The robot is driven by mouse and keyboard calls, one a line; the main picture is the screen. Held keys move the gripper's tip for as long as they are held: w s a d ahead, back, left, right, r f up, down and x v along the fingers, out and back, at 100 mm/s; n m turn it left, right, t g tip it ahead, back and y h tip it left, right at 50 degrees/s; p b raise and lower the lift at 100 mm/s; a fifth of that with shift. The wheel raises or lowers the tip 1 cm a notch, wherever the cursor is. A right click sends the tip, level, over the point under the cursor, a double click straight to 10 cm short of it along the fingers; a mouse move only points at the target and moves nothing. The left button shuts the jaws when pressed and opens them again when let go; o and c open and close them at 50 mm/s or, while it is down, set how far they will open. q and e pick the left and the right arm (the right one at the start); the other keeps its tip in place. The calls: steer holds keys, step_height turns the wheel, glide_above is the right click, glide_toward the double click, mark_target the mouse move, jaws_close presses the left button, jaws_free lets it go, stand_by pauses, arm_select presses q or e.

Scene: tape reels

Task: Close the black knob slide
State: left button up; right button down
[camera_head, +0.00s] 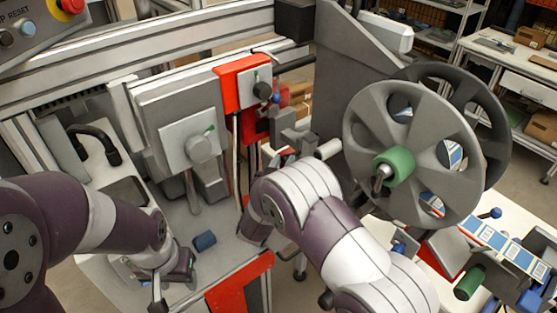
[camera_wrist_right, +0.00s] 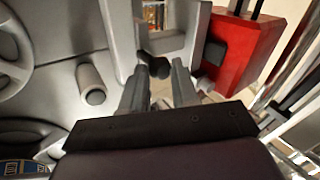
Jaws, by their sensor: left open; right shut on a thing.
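In the right wrist view, a small black knob (camera_wrist_right: 156,68) sits below a grey U-shaped bracket (camera_wrist_right: 170,38). The fingertips of my right gripper (camera_wrist_right: 158,74) are on both sides of it, shut on it. In the head view my right forearm and wrist cover the grip, in front of the red and grey unit. My left gripper (camera_head: 172,281) is low at the left, open and empty, partly hidden by its own arm.
A grey reel (camera_head: 355,112) with a green hub (camera_head: 394,168) stands right of my right arm. A red block (camera_wrist_right: 240,50) is close beside the right gripper. A grey cylinder (camera_wrist_right: 96,95) sticks out on its other side.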

steer(key=c, duration=1)
jaws_free()
steer(key=shift+d+f, duration=0.15)
steer(key=shift+f, duration=0.05)
steer(key=shift+o, duration=0.7)
steer(key=shift+s+d+r, duration=0.1)
steer(key=shift+s, duration=0.05)
steer(key=b+v, duration=0.2)
steer(key=v, duration=1)
steer(key=shift+s+b, duration=0.3)
steer(key=shift+b, duration=0.1)
